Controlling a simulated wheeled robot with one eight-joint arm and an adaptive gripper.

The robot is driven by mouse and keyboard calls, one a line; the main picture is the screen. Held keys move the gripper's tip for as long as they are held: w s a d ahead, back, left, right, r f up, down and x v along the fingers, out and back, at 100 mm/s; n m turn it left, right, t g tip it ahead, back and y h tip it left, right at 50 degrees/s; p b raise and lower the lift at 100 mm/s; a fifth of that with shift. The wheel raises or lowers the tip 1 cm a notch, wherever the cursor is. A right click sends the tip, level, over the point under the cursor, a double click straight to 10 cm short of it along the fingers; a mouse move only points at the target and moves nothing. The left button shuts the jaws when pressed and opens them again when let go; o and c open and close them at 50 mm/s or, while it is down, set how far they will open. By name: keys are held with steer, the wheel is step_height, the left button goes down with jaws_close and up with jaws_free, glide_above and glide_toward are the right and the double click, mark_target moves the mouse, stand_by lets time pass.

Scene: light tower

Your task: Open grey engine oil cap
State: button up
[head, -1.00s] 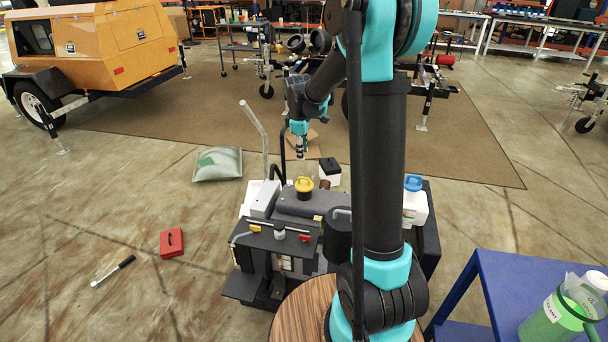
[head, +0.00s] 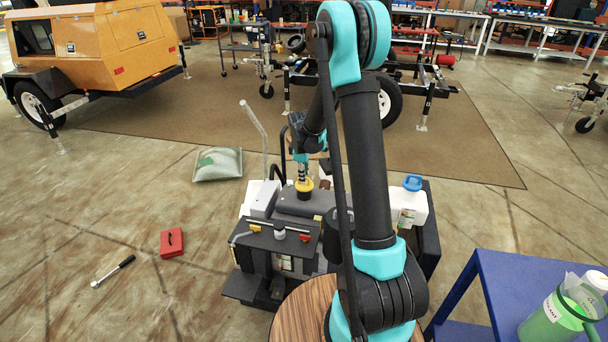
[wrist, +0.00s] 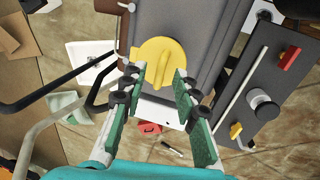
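My gripper (wrist: 160,78) is open, its two green-padded fingers pointing down. In the head view my gripper (head: 302,175) is right over the yellow cap (head: 305,188) on top of the dark grey machine (head: 315,205). In the wrist view the yellow cap (wrist: 158,58), with a raised ridge, lies just beyond and between the fingertips; I cannot tell whether they touch it. A small round grey cap-like part (head: 280,230) sits on the machine's front panel, apart from the gripper. It also shows in the wrist view (wrist: 264,104), right of the fingers.
The panel has a red lever (head: 304,238), a yellow lever (head: 254,228) and a thin rod. A bent handle (head: 254,127) rises at the machine's left. A white tank with a blue cap (head: 413,183) stands right. A blue table (head: 510,275) is nearby.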

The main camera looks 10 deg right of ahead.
jaws_close()
steer(key=shift+w, duration=0.1)
stand_by(0.4)
steer(key=w+g, duration=0.1)
steer(key=w+d+r+g+y, duration=0.1)
steer(key=g, duration=0.1)
steer(key=shift+w+r, duration=0.25)
steer(key=shift+r, duration=0.05)
steer(key=shift+w+d+r+g+y, duration=0.15)
steer(key=shift+w+d+g+y, duration=0.15)
steer(key=shift+w+g+y, duration=0.5)
steer(key=shift+w+d+r+g+y, duration=0.25)
steer(key=shift+w+g, duration=0.3)
steer(key=shift+g, duration=0.65)
steer(key=shift+f, duration=0.1)
